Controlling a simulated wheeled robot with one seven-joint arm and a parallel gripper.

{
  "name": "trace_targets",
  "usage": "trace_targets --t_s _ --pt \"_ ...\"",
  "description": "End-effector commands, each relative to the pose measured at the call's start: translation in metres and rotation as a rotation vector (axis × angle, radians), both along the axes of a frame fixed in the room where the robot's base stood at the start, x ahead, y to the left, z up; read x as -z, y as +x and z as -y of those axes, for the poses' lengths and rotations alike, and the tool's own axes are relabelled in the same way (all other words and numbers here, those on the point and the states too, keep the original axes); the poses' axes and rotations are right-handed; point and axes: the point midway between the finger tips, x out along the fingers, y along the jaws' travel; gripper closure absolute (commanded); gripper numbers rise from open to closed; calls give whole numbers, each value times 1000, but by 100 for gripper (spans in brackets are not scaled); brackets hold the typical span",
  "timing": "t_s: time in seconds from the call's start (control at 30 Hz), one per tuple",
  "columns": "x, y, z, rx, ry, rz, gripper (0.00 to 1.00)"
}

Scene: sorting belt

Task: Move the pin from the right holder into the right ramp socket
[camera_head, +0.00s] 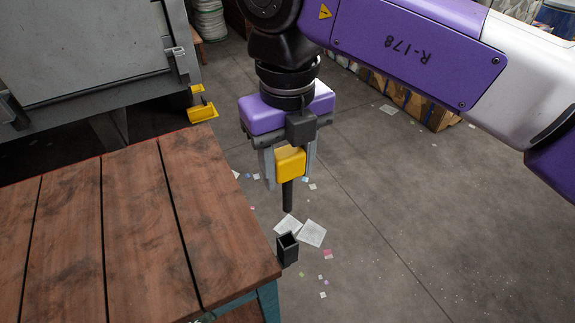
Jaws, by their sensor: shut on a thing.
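My gripper (288,170) is shut on a pin with a yellow block head (290,162) and a dark round shaft (287,195). The pin hangs upright with its shaft pointing down, in the air. A black square open-topped holder (287,250) is at the right edge of the wooden table, below the pin's tip and apart from it in the picture. A yellow bracket (202,113) juts from the grey machine at the upper left, with another yellow piece just above it. I cannot tell whether these are part of the ramp socket.
A wooden table (150,220) fills the lower left. A large grey metal machine (95,45) stands behind it. Open concrete floor with scattered paper scraps (312,233) lies to the right. Cardboard boxes (400,95) stand at the back, behind my arm.

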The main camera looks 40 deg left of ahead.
Motion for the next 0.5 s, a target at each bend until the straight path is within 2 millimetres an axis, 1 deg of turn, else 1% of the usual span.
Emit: trace_targets --t_s 0.03,0.1,0.5 --pt "-7 0 0 0 1 2 100" --pt "-14 1 0 0 1 3 100" --pt "-50 0 0 0 1 3 100"
